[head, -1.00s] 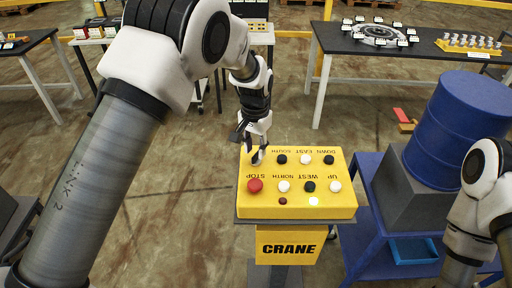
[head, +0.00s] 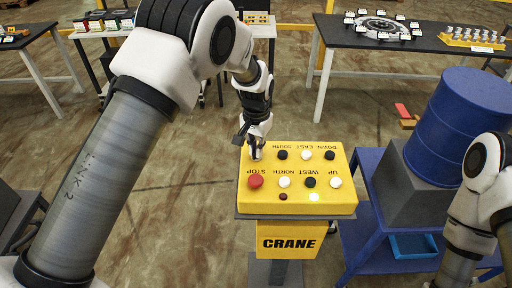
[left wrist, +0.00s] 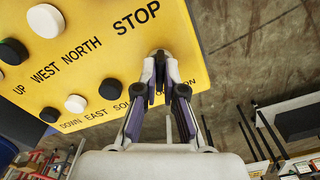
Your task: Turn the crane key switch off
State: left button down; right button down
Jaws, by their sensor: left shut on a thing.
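The yellow crane control box (head: 345,205) stands on its post, with CRANE on its front. The key switch (left wrist: 160,53) is at the far left corner of its top, mostly hidden by my fingers; its turned position cannot be read. My left gripper (head: 256,147) reaches down to that corner from the far side. In the left wrist view the left gripper (left wrist: 159,85) is shut, its two fingertips on either side of the key switch. My right arm shows at the right edge; its gripper is out of frame.
A red STOP button (head: 256,181) sits close in front of the switch, with several black and white buttons (head: 283,155) to its right. A blue drum (head: 455,125) stands on a blue cart at the right. Tables (head: 400,45) stand behind.

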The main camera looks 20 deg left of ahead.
pick_arm(q)
jog(key=n, duration=0.5)
jog(key=shift+n+p, duration=0.35)
jog(key=shift+n, duration=0.05)
jog(key=n, duration=0.5)
jog(key=shift+n, duration=0.3)
jog(key=c, duration=1.4)
grip_release()
jog(key=shift+o, duration=0.6)
jog(key=shift+w+a+f, duration=0.1)
jog(key=shift+w+f, duration=0.05)
jog(key=shift+w, duration=0.1)
